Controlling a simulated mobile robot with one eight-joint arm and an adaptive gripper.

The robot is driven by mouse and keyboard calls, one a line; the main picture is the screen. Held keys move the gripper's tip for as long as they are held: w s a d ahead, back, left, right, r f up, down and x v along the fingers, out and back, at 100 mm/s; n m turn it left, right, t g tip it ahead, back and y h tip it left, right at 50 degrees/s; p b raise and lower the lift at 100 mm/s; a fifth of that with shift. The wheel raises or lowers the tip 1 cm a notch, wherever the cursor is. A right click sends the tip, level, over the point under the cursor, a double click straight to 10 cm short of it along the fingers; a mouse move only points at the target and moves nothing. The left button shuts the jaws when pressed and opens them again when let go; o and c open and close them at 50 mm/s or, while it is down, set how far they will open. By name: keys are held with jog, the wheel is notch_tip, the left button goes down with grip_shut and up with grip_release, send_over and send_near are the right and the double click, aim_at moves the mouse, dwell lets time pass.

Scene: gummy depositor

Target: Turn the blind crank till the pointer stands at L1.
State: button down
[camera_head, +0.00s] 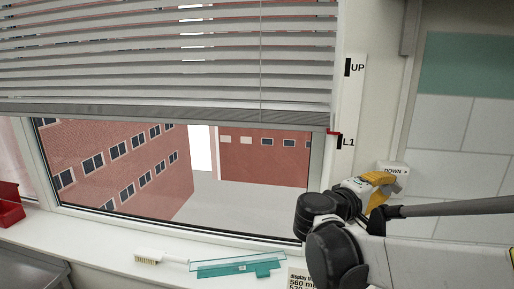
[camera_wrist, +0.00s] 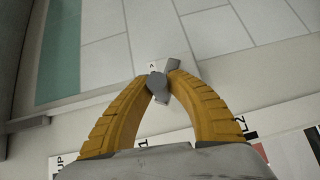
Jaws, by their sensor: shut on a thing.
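The slatted window blind (camera_head: 165,60) hangs over the upper part of the window. Its bottom rail carries a red pointer (camera_head: 333,132) at the right end. The pointer stands just above the top edge of the black L1 mark (camera_head: 339,142), well below the UP mark (camera_head: 347,67). My gripper (camera_head: 384,183) is at the wall by a white box labelled DOWN (camera_head: 393,171). In the wrist view, its yellow fingers (camera_wrist: 162,86) are shut on the round grey knob of the crank (camera_wrist: 157,80). In the head view, the fingers hide the crank.
On the sill lie a white brush (camera_head: 160,259) and a clear and teal level-like tool (camera_head: 238,264). A red bin (camera_head: 9,205) stands at the far left. A small display note (camera_head: 299,279) is beside my arm. The wall right of the window is tiled.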

jog(key=shift+s+d+r+p, duration=0.2)
jog(key=shift+d+r+p, duration=0.6)
jog(key=shift+d+r, duration=0.25)
jog(key=c, duration=0.8)
grip_release()
jog(key=shift+a, duration=0.35)
jog(key=shift+d+f, duration=0.1)
